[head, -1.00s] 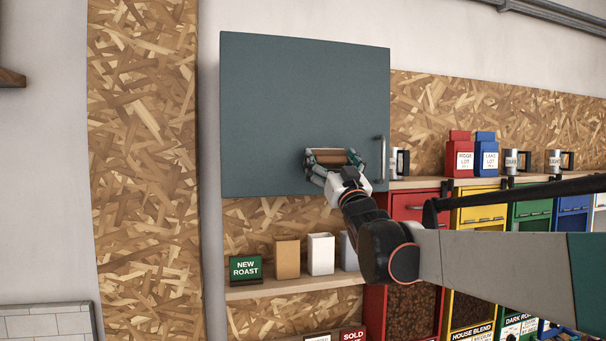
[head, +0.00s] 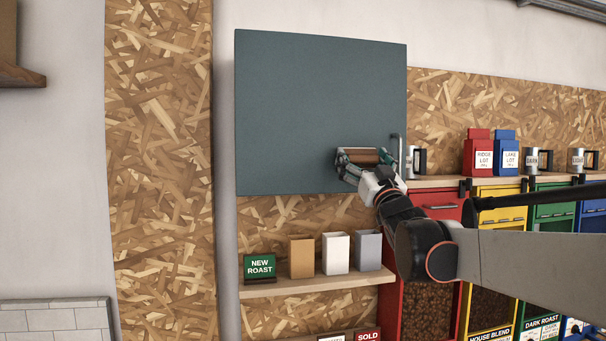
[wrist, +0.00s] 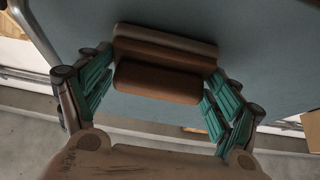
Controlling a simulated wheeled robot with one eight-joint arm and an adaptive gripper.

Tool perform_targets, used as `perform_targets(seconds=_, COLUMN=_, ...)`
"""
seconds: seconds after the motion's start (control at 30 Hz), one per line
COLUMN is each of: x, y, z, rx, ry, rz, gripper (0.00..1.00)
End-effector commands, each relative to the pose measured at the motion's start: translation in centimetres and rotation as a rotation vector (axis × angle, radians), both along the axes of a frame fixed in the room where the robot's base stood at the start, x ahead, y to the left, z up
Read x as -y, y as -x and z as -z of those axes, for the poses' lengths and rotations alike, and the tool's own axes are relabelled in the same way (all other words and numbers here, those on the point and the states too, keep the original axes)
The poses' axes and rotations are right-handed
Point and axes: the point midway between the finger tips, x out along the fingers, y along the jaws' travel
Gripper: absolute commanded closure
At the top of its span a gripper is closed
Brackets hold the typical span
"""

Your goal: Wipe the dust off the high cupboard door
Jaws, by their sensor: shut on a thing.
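The cupboard door (head: 310,105) is a flat dark teal panel high on the wall, shut, with a vertical metal handle (head: 399,150) near its lower right. No dust shows clearly on it. My gripper (head: 362,158) is at the lower right of the door, left of the handle. In the wrist view its fingers (wrist: 158,85) are shut on a brown block-shaped wiper (wrist: 155,80) with a paler strip on its far side. The wiper lies at or very near the door surface; contact cannot be told for certain.
Below the door a shelf (head: 315,285) holds a green "New Roast" sign (head: 259,267) and several small containers. To the right, a ledge carries a red bag (head: 477,153), a blue bag (head: 506,154) and metal mugs (head: 533,160) above coloured bean bins.

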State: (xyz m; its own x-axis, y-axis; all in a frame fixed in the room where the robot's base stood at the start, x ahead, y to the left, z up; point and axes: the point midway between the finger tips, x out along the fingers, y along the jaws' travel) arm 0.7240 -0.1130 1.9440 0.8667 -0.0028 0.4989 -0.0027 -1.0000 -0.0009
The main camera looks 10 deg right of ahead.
Motion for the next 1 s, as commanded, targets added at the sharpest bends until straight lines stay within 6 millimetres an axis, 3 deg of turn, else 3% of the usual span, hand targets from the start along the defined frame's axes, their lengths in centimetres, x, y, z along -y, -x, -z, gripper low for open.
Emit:
perform_targets(seconds=0.03, x=-1.3, y=2.1, z=-0.1, rx=-0.001, ry=-0.001, rz=-0.006, gripper=0.4)
perform_targets(seconds=0.3, x=-3.6, y=2.2, z=-0.1, rx=0.0, ry=0.001, rz=-0.009, gripper=0.39)
perform_targets(seconds=1.0, x=-7.4, y=2.5, z=-0.1, rx=0.0, ry=0.001, rz=-0.006, gripper=0.4)
